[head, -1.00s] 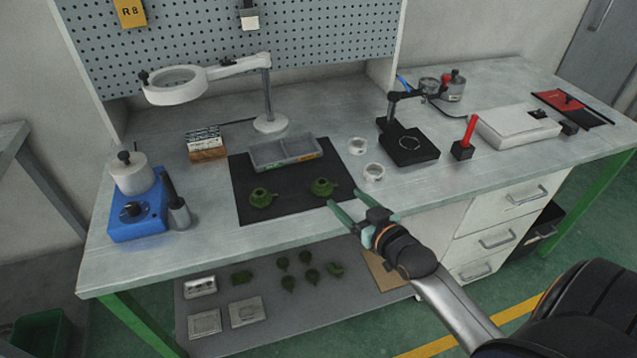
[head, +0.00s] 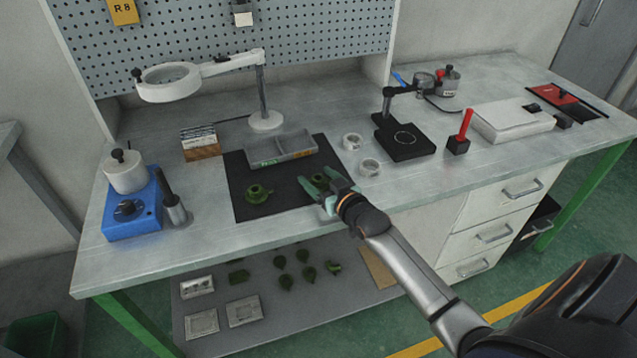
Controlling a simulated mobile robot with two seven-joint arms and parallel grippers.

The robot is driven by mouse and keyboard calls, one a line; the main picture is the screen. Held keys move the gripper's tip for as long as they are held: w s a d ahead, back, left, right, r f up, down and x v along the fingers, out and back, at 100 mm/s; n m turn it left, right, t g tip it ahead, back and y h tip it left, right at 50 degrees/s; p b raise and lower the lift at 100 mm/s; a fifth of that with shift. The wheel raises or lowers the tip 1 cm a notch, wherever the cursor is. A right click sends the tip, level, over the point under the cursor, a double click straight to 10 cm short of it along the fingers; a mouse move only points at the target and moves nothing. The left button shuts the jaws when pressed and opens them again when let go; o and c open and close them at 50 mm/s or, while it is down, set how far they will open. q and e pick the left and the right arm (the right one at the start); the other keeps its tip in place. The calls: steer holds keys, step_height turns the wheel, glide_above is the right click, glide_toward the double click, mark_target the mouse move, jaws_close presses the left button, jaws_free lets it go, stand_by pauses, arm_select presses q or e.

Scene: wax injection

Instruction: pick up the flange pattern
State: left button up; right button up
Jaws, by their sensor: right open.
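Two green wax patterns sit on the black mat (head: 240,205). The left green pattern (head: 257,193) stands clear, a round base with a raised stem. The right green pattern (head: 319,181) is partly hidden by my right gripper (head: 313,184). That gripper is open, its pale green fingers at this pattern, one on each side of it as seen from here. I cannot tell whether they touch it. My left gripper is not in view.
A grey divided tray (head: 282,150) stands at the mat's back edge. A magnifier lamp (head: 266,121) stands behind. A blue wax pot (head: 132,205) is at left. Several green patterns lie on the lower shelf.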

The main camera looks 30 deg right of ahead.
jaws_close()
stand_by(0.6)
steer(key=shift+r, duration=0.1)
